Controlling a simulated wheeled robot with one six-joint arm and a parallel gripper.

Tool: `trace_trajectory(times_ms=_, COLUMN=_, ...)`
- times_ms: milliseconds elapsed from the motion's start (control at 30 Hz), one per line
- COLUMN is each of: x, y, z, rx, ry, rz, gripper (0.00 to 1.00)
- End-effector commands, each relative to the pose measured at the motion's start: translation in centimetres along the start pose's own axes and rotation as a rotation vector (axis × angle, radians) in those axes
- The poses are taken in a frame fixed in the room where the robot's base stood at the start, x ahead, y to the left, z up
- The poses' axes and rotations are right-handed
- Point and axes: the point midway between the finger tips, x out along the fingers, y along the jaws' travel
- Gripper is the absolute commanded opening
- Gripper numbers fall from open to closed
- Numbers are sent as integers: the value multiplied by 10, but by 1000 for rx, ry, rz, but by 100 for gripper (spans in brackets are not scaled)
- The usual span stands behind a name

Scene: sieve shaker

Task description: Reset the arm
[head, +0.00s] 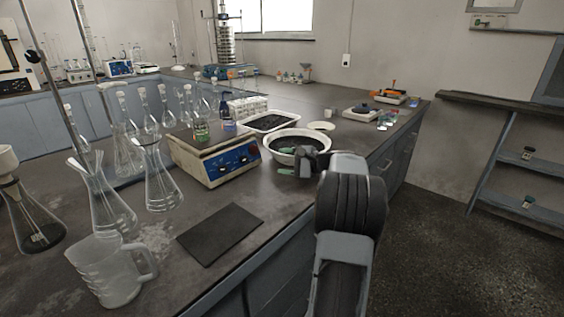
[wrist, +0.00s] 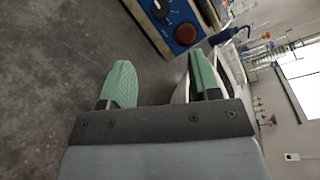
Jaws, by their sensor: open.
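My gripper (head: 292,156) is at the end of my arm, which reaches forward over the bench's right edge. In the head view it is in front of the white round bowl (head: 316,138), which holds dark material. In the wrist view the two green fingers of my gripper (wrist: 161,82) stand wide apart with nothing between them. The bowl's white rim shows partly behind the right finger. My arm hides part of the bowl and bench edge in the head view.
A balance (head: 215,160) with a blue panel stands left of my gripper; its knobs also show in the wrist view (wrist: 178,22). A white tray (head: 271,122) lies behind. Glass flasks (head: 100,200) and a jug (head: 105,275) crowd the left. A dark mat (head: 220,233) lies in front. The right-hand floor is clear.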

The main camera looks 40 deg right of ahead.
Motion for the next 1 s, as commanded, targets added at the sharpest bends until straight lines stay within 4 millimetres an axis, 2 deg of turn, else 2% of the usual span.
trace_trajectory(times_ms=433, x=1, y=-1, z=2, rx=-2, ry=0, rz=4, gripper=57)
trace_trajectory(times_ms=567, x=13, y=-3, z=29, rx=-33, ry=-8, rz=75, gripper=57)
trace_trajectory(times_ms=667, x=31, y=-1, z=81, rx=-105, ry=-21, rz=219, gripper=57)
trace_trajectory(times_ms=767, x=45, y=10, z=152, rx=-235, ry=-42, rz=429, gripper=57)
trace_trajectory(times_ms=800, x=46, y=17, z=183, rx=-306, ry=-52, rz=523, gripper=57)
trace_trajectory(times_ms=900, x=36, y=37, z=253, rx=-521, ry=-78, rz=750, gripper=57)
trace_trajectory(times_ms=1000, x=13, y=54, z=304, rx=-757, ry=-106, rz=934, gripper=57)
